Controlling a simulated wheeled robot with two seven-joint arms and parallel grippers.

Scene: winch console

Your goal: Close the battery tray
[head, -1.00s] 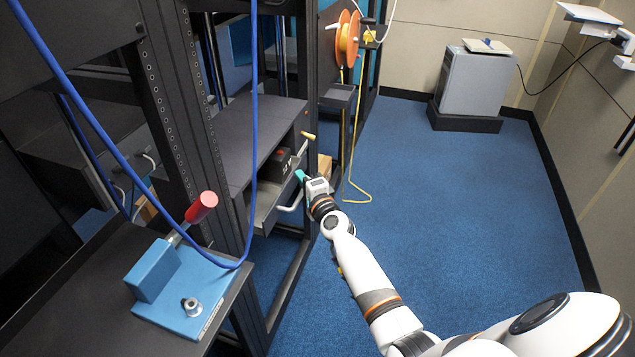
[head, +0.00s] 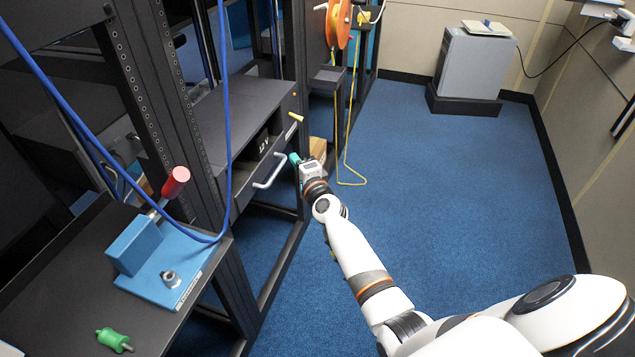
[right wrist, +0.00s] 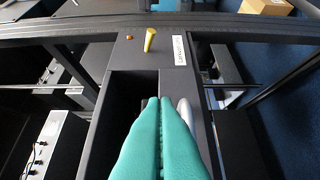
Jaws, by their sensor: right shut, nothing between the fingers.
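The battery tray (head: 242,194) is a dark drawer low in the black rack, with a pale bar handle (head: 270,171) on its front. A battery marked 12 V (head: 264,144) shows in the gap above the tray front. My right gripper (head: 294,158) has teal fingers and is at the handle's right end. In the right wrist view the fingers (right wrist: 160,102) are shut and empty, with the pale handle (right wrist: 185,112) partly hidden beside them. Contact is unclear. My left gripper is out of view.
A cardboard box (head: 318,149) is behind the gripper. A yellow cable (head: 347,150) hangs nearby. Blue floor (head: 440,200) is clear to the right.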

